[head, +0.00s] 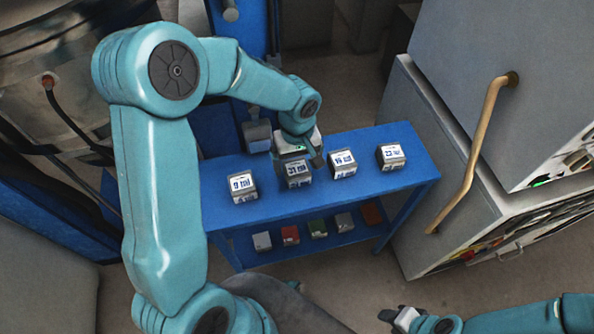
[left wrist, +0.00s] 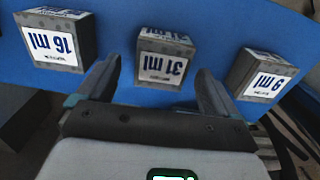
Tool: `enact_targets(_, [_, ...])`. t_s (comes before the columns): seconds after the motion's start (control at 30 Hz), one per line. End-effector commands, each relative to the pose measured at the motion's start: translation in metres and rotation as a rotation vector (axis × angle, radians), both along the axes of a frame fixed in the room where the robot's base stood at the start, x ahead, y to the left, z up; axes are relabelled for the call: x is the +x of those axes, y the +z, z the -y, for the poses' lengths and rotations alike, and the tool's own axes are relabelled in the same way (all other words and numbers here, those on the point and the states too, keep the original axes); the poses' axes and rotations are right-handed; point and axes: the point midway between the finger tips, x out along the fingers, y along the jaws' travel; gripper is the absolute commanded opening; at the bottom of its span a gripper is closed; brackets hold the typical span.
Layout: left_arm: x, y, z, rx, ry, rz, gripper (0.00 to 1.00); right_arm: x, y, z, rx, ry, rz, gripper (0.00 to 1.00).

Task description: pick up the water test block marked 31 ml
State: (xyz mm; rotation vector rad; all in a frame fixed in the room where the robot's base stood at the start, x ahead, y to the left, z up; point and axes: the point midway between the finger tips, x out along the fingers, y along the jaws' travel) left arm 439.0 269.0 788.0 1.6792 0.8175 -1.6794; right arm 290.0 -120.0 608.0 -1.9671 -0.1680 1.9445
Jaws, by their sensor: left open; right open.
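The block marked 31 ml (head: 297,175) is a grey cube with white labels, standing on a blue bench (head: 283,205). My left gripper (head: 300,157) is open just above and behind it, hiding part of its top. In the left wrist view, the 31 ml block (left wrist: 163,62) lies ahead, between the lines of the two open fingers (left wrist: 158,75), with clear room on both sides. The fingers do not grip it. My right gripper (head: 392,315) is open and empty at the bottom of the head view, away from the bench.
Similar blocks stand on the bench: 9 ml (head: 242,187) to the left, 16 ml (head: 342,163) and another (head: 390,157) to the right. Several coloured blocks sit on the lower shelf. A grey cabinet (head: 425,180) with a tan handle (head: 475,150) stands at right.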

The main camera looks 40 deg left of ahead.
Motion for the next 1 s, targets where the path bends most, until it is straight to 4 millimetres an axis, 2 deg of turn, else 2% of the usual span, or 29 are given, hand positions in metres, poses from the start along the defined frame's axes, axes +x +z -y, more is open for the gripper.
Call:
enact_targets(0.1, [-0.002,-0.021,-0.002,0.000,-0.001,-0.005,0.94,0.000,-0.001,0.000,0.000,0.000,0.000,0.43])
enact_targets(0.2, [0.000,-0.031,-0.002,0.000,0.000,-0.002,0.94,0.000,-0.001,0.000,0.000,0.000,0.000,0.43])
enact_targets(0.47, [0.000,-0.033,-0.002,0.000,0.000,0.000,0.94,0.000,-0.001,0.000,0.000,0.000,0.000,0.43])
enact_targets(0.6, [0.000,-0.033,-0.002,0.000,0.000,0.000,0.48,0.000,-0.001,0.000,0.000,0.000,0.000,0.43])
enact_targets(0.67, [0.000,-0.033,-0.002,0.000,0.000,0.000,0.28,0.000,-0.001,0.000,0.000,0.000,0.000,0.43])
enact_targets(0.7, [0.001,-0.032,-0.002,0.001,0.000,0.001,0.22,0.000,-0.001,0.000,0.000,0.000,0.000,0.43])
enact_targets(1.0, [0.001,-0.028,-0.002,0.001,0.000,0.002,0.22,0.000,-0.001,0.000,0.000,0.000,0.000,0.43])
